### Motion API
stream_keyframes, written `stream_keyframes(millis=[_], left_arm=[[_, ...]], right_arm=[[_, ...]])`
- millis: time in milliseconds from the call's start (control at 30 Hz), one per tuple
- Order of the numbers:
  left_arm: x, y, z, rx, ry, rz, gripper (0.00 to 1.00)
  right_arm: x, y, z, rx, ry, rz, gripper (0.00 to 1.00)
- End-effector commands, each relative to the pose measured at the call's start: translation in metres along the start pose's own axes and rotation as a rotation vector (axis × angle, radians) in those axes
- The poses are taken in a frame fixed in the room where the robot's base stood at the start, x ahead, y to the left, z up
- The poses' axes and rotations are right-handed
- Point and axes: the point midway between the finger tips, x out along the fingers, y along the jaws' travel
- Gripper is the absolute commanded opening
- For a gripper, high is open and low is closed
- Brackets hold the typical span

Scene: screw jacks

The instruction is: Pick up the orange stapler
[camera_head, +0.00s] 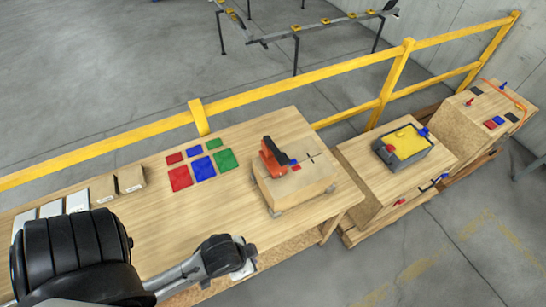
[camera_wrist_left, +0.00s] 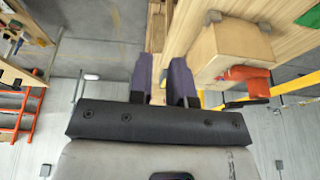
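The orange stapler (camera_head: 273,157) rests on a wooden block (camera_head: 301,186) near the right end of the long wooden table. In the left wrist view, the stapler (camera_wrist_left: 249,77) appears upside down at the right, beside the block (camera_wrist_left: 231,45), with part of it cut off from clear view. My left arm reaches in from the lower left of the head view, its wrist end low over the table's front edge, apart from the stapler. In the left wrist view, my left gripper (camera_wrist_left: 162,72) has its two dark fingers spread with nothing between them. My right gripper is not visible.
Red, blue and green squares (camera_head: 202,167) lie left of the block. Brown boxes (camera_head: 131,178) and white boxes stand at the table's left. A yellow rail (camera_head: 260,93) runs behind. A second wooden stand to the right bears a dark box with a yellow top (camera_head: 408,141).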

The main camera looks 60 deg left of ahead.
Motion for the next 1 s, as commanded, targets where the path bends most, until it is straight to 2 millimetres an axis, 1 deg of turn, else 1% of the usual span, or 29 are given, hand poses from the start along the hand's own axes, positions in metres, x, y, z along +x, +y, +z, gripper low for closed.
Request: stream_keyframes(millis=[33, 67, 533, 567, 767, 833, 867, 933, 967, 1000], left_arm=[[0.000, 0.000, 0.000, 0.000, 0.000, 0.000, 0.23], [0.000, 0.000, 0.000, 0.000, 0.000, 0.000, 0.26], [0.000, 0.000, 0.000, 0.000, 0.000, 0.000, 0.71], [0.000, 0.000, 0.000, 0.000, 0.000, 0.000, 0.72], [0.000, 0.000, 0.000, 0.001, 0.000, 0.000, 0.72], [0.002, -0.001, -0.006, 0.001, 0.013, -0.003, 0.72], [0.002, -0.002, -0.010, 0.001, 0.025, -0.005, 0.72], [0.004, -0.005, -0.028, 0.002, 0.068, -0.012, 0.72], [0.005, -0.007, -0.038, 0.003, 0.094, -0.017, 0.72], [0.005, -0.012, -0.055, 0.009, 0.134, -0.029, 0.72]], right_arm=[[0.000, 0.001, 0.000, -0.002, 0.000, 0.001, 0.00], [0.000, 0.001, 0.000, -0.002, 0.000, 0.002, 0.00], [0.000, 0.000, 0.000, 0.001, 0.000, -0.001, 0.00], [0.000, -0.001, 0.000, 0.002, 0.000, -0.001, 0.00], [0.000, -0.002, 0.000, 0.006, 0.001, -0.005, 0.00], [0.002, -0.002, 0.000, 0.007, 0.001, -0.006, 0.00], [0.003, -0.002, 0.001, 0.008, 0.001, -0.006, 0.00], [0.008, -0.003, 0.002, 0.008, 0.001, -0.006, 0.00], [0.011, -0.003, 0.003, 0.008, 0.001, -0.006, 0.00], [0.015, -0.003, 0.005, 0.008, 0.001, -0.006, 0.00]])
